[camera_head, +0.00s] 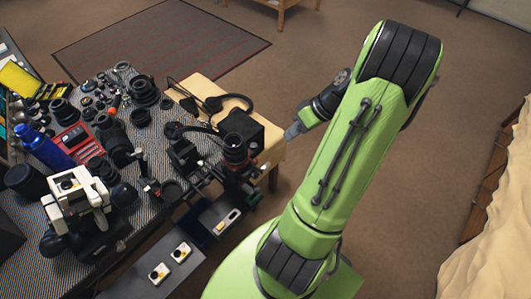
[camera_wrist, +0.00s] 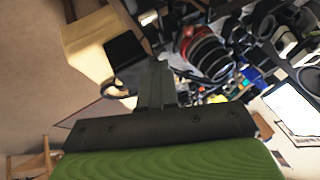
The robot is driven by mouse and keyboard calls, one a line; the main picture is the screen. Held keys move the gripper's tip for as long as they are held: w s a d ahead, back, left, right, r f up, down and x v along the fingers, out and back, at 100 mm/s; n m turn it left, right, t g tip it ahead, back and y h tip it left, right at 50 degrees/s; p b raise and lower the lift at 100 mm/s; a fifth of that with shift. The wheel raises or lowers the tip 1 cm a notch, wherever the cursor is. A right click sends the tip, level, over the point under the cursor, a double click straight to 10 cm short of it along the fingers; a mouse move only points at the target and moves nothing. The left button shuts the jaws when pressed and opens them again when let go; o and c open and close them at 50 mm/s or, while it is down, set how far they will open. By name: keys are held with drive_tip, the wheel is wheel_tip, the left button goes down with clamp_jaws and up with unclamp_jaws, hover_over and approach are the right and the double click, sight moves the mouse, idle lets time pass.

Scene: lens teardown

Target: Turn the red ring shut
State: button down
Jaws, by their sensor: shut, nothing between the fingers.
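A dark lens (camera_head: 235,147) stands upright on the right part of the crowded table, with a thin reddish band around its body. In the wrist view the lens (camera_wrist: 208,54) shows larger, with red bands around its barrel; I cannot tell which band turns or how far it is turned.
A black box (camera_head: 243,127) and headphones (camera_head: 228,103) lie behind the lens. Several lenses and parts crowd the left of the table, with a blue bottle (camera_head: 45,148) and a white device (camera_head: 78,200). Bare floor (camera_head: 285,70) lies beyond the table.

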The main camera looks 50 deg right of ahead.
drive_tip(key=w+a+f+b, duration=0.2)
drive_tip(key=w+a+f, duration=0.2)
drive_tip(key=a+f, duration=0.2)
drive_tip(key=shift+a+f, duration=0.35)
drive_tip(key=shift+f, duration=0.3)
